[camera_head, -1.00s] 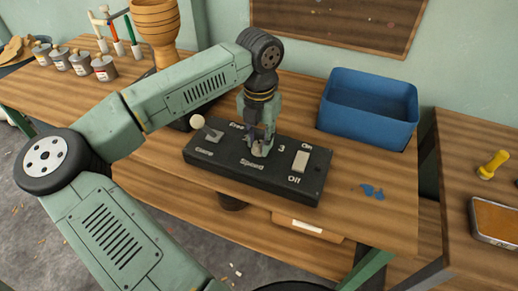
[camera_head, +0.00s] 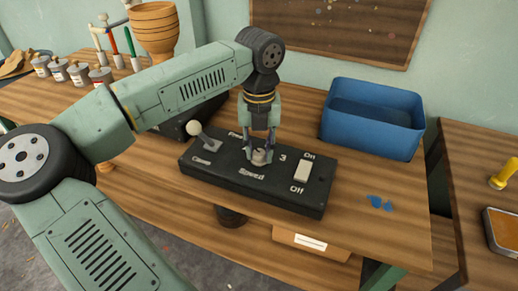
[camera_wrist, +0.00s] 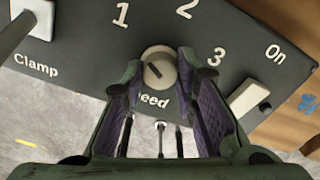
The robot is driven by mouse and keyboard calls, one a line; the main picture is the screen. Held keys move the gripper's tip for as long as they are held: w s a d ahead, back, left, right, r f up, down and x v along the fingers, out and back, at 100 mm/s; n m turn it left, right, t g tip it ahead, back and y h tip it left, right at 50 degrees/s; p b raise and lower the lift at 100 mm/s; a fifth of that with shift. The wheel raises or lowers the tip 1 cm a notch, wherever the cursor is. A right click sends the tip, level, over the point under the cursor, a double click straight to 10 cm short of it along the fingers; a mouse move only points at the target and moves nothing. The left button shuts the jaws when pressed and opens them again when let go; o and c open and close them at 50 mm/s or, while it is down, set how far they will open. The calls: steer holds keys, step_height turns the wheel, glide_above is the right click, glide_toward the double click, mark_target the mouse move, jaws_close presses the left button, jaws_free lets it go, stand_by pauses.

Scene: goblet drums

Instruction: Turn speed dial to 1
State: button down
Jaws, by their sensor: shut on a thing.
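The speed dial (camera_wrist: 166,84) is a round, pale grey knob on the black control panel (camera_head: 230,182). In the wrist view a dark mark on its face slants to the upper left, toward the side of the printed 1 (camera_wrist: 121,14). The printed 2 (camera_wrist: 186,8) and 3 (camera_wrist: 219,57) lie above it and to its right. My gripper (camera_head: 259,152) points down at the dial in the head view, its fingers on either side. It is shut on the dial. The fingers cover part of the word Speed in the wrist view.
The white On/Off switch (camera_head: 302,171) is to the right of the dial. The Clamp lever with a round knob (camera_head: 194,128) stands to its left. A blue bin (camera_head: 372,130) is behind on the right. Blue scraps (camera_head: 380,202) lie on the wooden bench.

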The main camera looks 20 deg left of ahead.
mark_target(259, 152)
steer(key=c, duration=1.2)
jaws_free()
steer(key=shift+c, duration=0.2)
step_height(259, 152, up, 12)
